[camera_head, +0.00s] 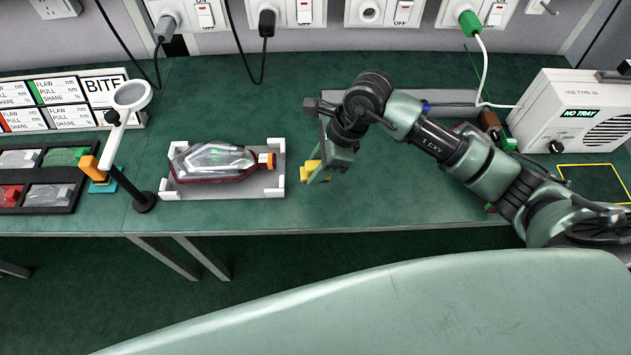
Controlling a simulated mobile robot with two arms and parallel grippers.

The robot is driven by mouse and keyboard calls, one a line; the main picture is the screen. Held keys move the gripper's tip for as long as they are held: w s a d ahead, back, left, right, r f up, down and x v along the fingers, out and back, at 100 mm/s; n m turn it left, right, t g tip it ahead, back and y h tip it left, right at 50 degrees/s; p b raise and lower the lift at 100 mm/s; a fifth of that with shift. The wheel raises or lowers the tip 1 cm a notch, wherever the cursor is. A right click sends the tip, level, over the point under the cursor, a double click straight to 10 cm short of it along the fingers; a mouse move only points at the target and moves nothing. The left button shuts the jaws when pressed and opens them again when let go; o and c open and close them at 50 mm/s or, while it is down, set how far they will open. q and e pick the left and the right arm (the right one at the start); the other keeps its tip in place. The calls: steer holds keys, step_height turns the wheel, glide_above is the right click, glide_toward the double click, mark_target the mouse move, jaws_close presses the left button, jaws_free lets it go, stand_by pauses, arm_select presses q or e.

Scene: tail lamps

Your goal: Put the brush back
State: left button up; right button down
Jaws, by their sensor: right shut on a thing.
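My right arm reaches in from the right, and its gripper (318,165) is low over the table, just right of the white cradle. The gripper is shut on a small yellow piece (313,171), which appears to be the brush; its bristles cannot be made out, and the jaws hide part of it. I cannot tell whether it touches the table. A long grey tray (440,97) lies behind the arm, which partly covers it. My left gripper is not in view.
A tail lamp (215,160) lies in the white cradle (225,189). A magnifier (131,96) on a stand and a dark sample tray (75,197) are at left. Green table (400,205) is clear in front of my arm.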

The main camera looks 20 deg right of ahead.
step_height(320, 180, down, 7)
steer(key=shift+p, duration=0.4)
steer(key=shift+f, duration=0.1)
steer(key=shift+f+b, duration=0.3)
steer(key=shift+b, duration=0.05)
steer(key=c, duration=1.1)
jaws_free()
steer(key=shift+r, duration=0.1)
steer(key=shift+o, duration=0.2)
